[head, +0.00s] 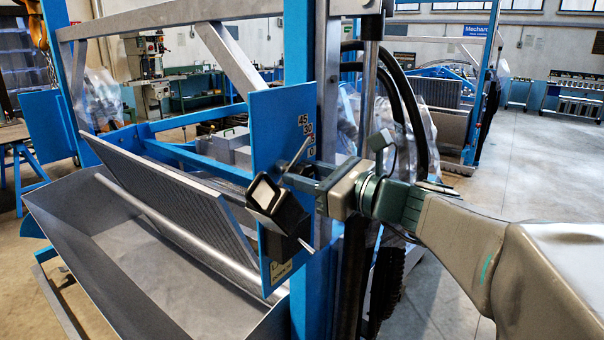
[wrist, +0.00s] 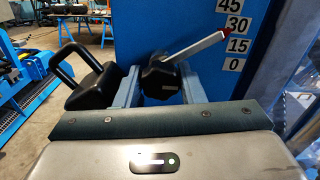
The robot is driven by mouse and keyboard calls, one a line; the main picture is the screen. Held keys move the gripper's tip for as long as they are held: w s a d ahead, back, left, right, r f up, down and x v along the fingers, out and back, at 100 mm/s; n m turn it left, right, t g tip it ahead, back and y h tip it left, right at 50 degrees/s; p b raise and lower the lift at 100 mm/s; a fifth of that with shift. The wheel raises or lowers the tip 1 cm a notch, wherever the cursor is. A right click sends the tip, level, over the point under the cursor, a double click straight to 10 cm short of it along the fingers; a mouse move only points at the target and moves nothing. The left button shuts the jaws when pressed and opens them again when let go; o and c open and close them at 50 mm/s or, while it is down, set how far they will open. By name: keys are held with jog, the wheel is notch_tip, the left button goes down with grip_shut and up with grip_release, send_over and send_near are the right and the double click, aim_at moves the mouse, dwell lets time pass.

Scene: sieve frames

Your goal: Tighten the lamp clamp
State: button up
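The clamp knob (wrist: 160,80) is black and faceted in the wrist view. It sits between the two grey-blue fingers of my gripper (wrist: 160,88) and fills the gap, with a finger close against each side. A silver lever with a red end (wrist: 195,46) slants up to the right from the knob, toward the angle scale. The black lamp (head: 279,212), a tilted box with a pale square face, hangs at the blue panel in the head view. My gripper (head: 304,182) reaches in from the right behind it. The lamp partly hides the fingertips and knob there.
The upright blue panel (head: 265,112) carries the 45-30-15-0 scale (wrist: 234,40). A grey ribbed plate (head: 165,185) leans over a metal trough (head: 90,235) at left. Black hoses (head: 408,105) run close above my wrist. The floor (head: 545,170) at right is open.

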jog(key=c, duration=0.3)
jog(key=shift+f+b, duration=0.1)
jog(key=shift+b, duration=0.3)
jog(key=n+b, duration=0.1)
jog(key=b, duration=0.1)
jog(key=n+b, duration=0.2)
jog(key=shift+f, duration=0.25)
jog(key=n+b, duration=0.6)
jog(key=b, duration=0.3)
jog(key=n+b, duration=0.5)
jog(key=b, duration=0.1)
jog(key=shift+n, duration=0.3)
jog(key=shift+r+n+b, duration=0.15)
jog(key=shift+n+b, duration=1.6)
jog(key=shift+n, duration=0.05)
